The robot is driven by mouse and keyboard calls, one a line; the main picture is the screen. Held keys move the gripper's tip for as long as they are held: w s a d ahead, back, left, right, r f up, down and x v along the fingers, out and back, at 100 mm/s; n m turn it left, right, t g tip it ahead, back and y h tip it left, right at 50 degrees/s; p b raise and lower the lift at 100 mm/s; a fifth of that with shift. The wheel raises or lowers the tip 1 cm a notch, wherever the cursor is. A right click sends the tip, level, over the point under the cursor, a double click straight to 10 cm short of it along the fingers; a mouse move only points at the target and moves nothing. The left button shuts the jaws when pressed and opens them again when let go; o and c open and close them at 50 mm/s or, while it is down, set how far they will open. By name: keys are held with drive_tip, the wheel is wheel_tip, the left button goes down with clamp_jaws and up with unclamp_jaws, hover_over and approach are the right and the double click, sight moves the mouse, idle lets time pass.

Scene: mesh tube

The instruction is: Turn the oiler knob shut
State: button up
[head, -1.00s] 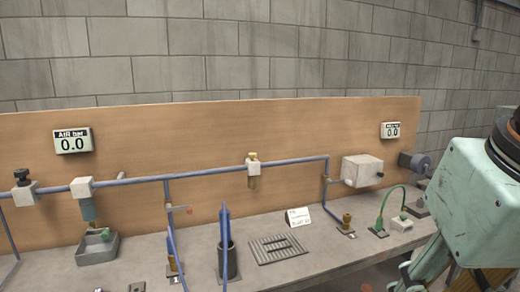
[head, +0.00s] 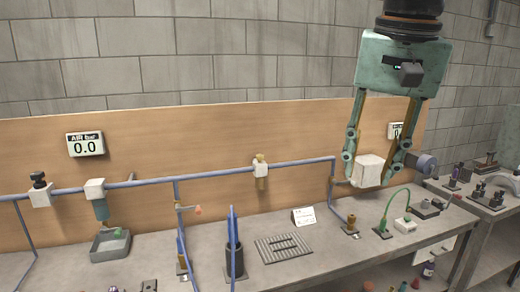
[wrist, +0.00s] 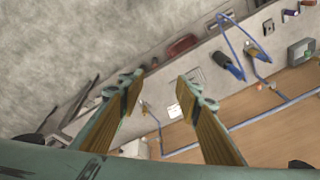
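I cannot make out the oiler knob in the wrist view.
A white box (head: 370,170) shows behind my fingers by the board. The blue pipe (head: 215,174) runs along the wooden board (head: 300,130). A dark holder with blue rods (head: 234,260) stands on the bench, left of a slotted plate (head: 284,247). A green hose (head: 392,200) arches at right.

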drive_tip(key=w+a+r+m+p, duration=0.1)
drive_tip(key=w+a+r+p, duration=0.15)
drive_tip(key=w, duration=0.45)
drive_tip(key=w+a+r+m+p, duration=0.1)
drive_tip(key=w+a+r, duration=0.15)
drive_tip(key=w, duration=0.45)
drive_tip(key=m+g+p, duration=0.3)
drive_tip(key=m+p, duration=0.4)
drive_tip(key=p, duration=0.6)
hover_over(260, 156)
wheel_tip(260, 156, down, 6)
drive_tip(key=shift+w+a+f+m+p, duration=0.1)
drive_tip(key=shift+w+f+m+p, duration=0.25)
drive_tip(key=shift+f, duration=0.2)
drive_tip(key=shift+s+f, duration=0.1)
drive_tip(key=shift+f+b, duration=0.5)
drive_tip(key=shift+f, duration=6.3)
drive_tip(key=shift+c, duration=0.4)
